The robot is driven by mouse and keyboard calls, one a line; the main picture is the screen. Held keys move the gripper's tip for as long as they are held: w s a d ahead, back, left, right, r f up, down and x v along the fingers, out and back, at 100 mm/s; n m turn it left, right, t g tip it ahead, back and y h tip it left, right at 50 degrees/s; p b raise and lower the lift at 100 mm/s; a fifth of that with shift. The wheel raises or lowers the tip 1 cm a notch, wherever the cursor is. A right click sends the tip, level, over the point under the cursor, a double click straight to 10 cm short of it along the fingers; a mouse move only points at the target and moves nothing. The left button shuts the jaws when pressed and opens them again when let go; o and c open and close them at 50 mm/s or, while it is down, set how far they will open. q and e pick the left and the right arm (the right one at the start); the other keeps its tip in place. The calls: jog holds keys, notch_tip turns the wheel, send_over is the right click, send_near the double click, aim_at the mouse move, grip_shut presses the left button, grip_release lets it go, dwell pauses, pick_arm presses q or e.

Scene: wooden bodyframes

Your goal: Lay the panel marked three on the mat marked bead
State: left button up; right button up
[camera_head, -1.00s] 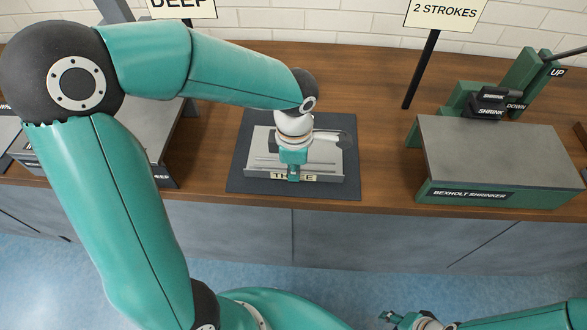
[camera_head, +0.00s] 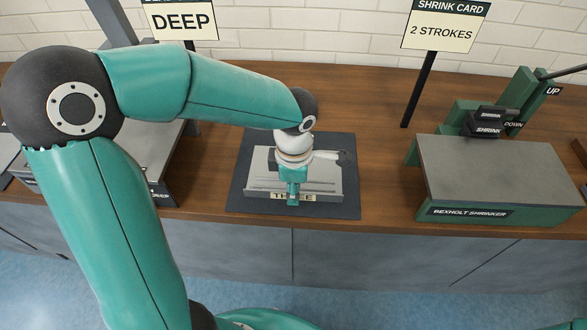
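The grey panel (camera_head: 322,188) has a label on its front edge, partly covered by my gripper, that appears to read THREE. It is over the dark mat (camera_head: 346,211) on the wooden bench; whether it touches the mat I cannot tell. No marking is readable on the mat. My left gripper (camera_head: 292,199) points down at the middle of the panel's front edge, in front of the label. Its fingertips are too small and hidden to show whether they are closed on the panel. My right gripper is out of view.
A green shrinker (camera_head: 500,175) with a lever stands to the right, with a card sign (camera_head: 440,35) reading 2 STROKES behind it. A grey machine stands at the left, partly behind my arm, near a DEEP sign (camera_head: 184,22). Bench wood is clear on both sides of the mat.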

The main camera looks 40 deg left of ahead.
pick_arm(q)
notch_tip(320, 180, up, 11)
jog(key=p, duration=0.1)
jog(key=shift+s+r, duration=0.15)
jog(key=shift+r, duration=0.05)
jog(key=shift+d, duration=0.1)
dwell(0.4)
